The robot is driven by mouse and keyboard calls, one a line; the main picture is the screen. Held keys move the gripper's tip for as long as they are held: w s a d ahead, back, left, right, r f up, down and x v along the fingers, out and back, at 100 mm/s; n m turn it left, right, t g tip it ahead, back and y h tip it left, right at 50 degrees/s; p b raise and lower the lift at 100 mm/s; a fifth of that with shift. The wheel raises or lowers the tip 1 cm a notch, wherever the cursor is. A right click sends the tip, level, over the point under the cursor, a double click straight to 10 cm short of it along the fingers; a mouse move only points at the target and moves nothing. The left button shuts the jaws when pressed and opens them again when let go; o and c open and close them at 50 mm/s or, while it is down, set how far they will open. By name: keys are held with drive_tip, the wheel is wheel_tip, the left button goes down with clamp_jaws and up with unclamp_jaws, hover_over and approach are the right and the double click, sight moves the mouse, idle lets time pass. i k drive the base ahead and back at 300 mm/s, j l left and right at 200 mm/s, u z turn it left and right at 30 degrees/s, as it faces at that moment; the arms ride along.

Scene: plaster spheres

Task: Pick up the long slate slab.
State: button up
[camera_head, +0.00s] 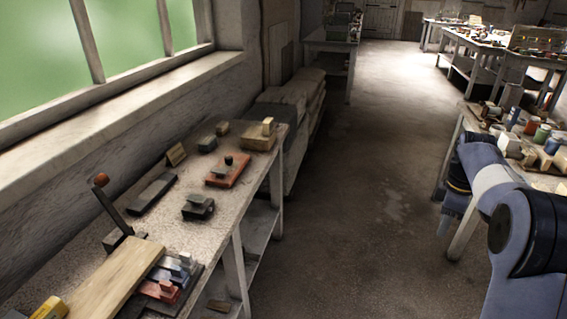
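A long, flat dark grey slab (153,193), which looks like the slate slab, lies on the left workbench (150,232) below the window. Its top is bare and its long side runs obliquely away from me. My gripper cannot be made out; only blue-grey links of my arm show at the right edge, well apart from the slab and across the aisle from it.
Near the slab are a small card (176,155), a reddish block (228,171) with a dark knob, a dark block (198,207) and an upright lever (111,207). A pale board (105,288) lies nearer. The floor aisle (365,185) is clear; a cluttered table (545,180) stands right.

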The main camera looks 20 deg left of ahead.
sight(144, 200)
drive_tip(key=i+u, duration=0.4)
drive_tip(key=i+l+u, duration=0.15)
drive_tip(key=i+u, duration=0.3)
drive_tip(key=i+l+u, duration=0.4)
drive_tip(key=i, duration=0.15)
drive_tip(key=i+u, duration=0.2)
drive_tip(key=u, duration=0.25)
drive_tip(key=i+l+u, duration=0.15)
drive_tip(key=u, duration=0.3)
drive_tip(key=i+l+u, duration=0.2)
drive_tip(key=u, duration=0.25)
drive_tip(key=i+l+u, duration=0.2)
drive_tip(key=u, duration=0.25)
drive_tip(key=i+l+u, duration=0.3)
drive_tip(key=l+u, duration=0.25)
